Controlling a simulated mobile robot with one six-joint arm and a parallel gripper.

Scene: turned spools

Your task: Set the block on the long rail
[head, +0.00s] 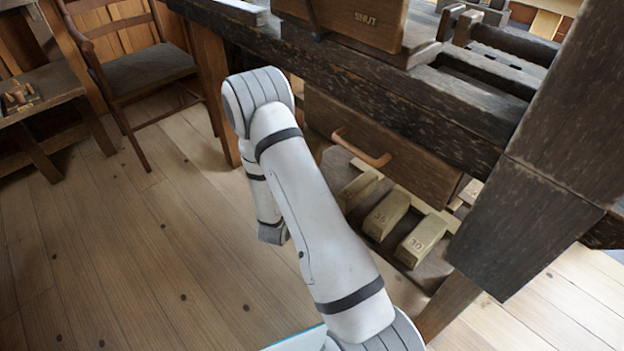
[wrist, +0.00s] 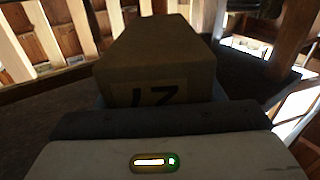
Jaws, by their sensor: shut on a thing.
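A dark brownish block (wrist: 160,60) with a partly legible number on its near end fills the middle of the wrist view. My gripper (wrist: 160,108) is shut on this block, and the block reaches away from the dark gripper body. In the head view my arm hides the gripper and the held block. Several brass-coloured blocks lie on a low shelf under the bench, one marked 36 (head: 386,214) and one marked 30 (head: 421,241). I cannot tell for certain which piece is the long rail.
A heavy dark workbench (head: 410,95) with a drawer (head: 415,150) and a curved handle overhangs the low shelf (head: 405,287). A thick dark post (head: 520,220) stands at the right. A chair (head: 150,75) and a small table (head: 45,95) are at the left. The plank floor (head: 150,250) is clear.

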